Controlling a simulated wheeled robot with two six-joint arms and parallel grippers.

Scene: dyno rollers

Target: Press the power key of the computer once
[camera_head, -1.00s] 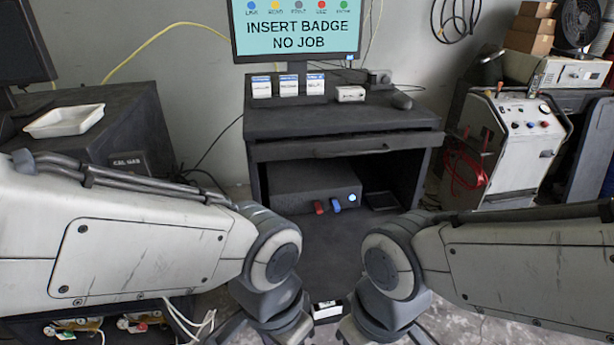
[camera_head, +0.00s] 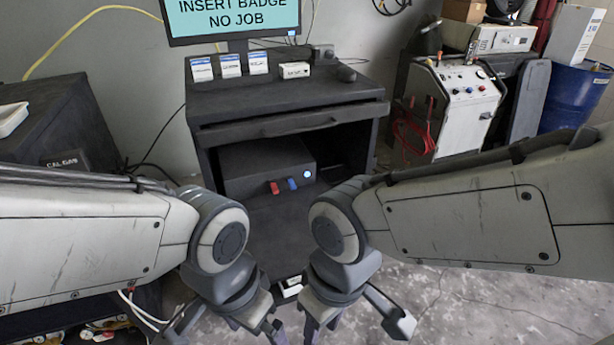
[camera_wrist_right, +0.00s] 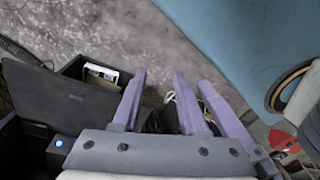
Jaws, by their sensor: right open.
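The computer (camera_head: 262,165) is a dark box on the lower shelf of the dark desk (camera_head: 300,105). Its power key (camera_head: 307,174) is a round lit blue-white button at the right of its front face. A small blue light, which looks like the key, also shows in the right wrist view (camera_wrist_right: 58,143). My right gripper (camera_wrist_right: 165,78) is open, with purple-grey fingers apart and nothing held between them. My right wrist shows low in the head view, in front of the desk and well apart from the key. My left gripper (camera_head: 235,318) is low in the head view, its fingertips not clear.
A red stick (camera_head: 274,187) and a blue stick (camera_head: 292,184) project from the computer's front, left of the key. A monitor (camera_head: 236,17) and several small cards stand on the desk. A white wheeled cabinet (camera_head: 455,108) and blue drum (camera_head: 575,97) stand right.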

